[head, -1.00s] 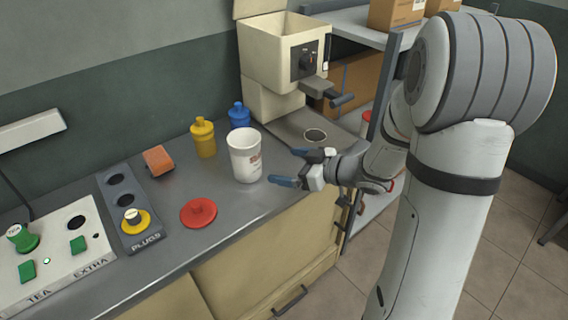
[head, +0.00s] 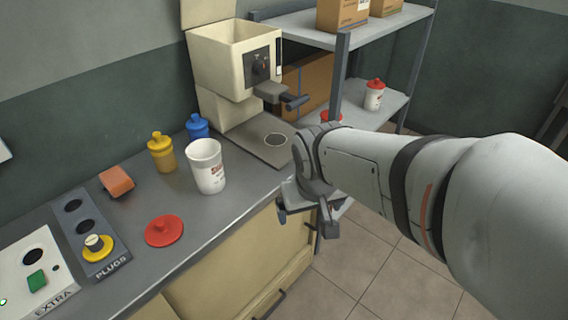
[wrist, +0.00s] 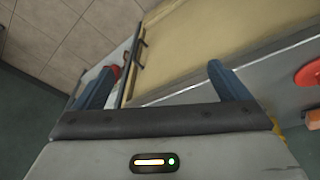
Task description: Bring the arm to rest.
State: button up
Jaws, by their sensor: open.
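My gripper (head: 308,220) is at the right of the counter's front edge in the head view, below the press and clear of the cup. Its two blue fingers stand apart with nothing between them in the wrist view (wrist: 158,88). My arm reaches in from the right side of the head view and hides part of the shelf and floor. The white cup (head: 206,167) stands upright and open on the counter, left of my gripper and apart from it.
The cream press (head: 222,62) stands at the counter's back. A red lid (head: 164,231), yellow bottle (head: 161,153), blue bottle (head: 198,128), orange block (head: 116,181) and plug panel (head: 80,228) are on the counter (head: 203,238). A shelf (head: 340,85) stands behind my gripper. Floor (head: 400,275) is clear.

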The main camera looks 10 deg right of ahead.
jog(key=s, duration=0.1)
jog(key=s+a+g, duration=0.1)
jog(key=s, duration=0.1)
jog(key=shift+s+y, duration=0.15)
jog(key=shift+y, duration=0.25)
jog(key=shift+r, duration=0.15)
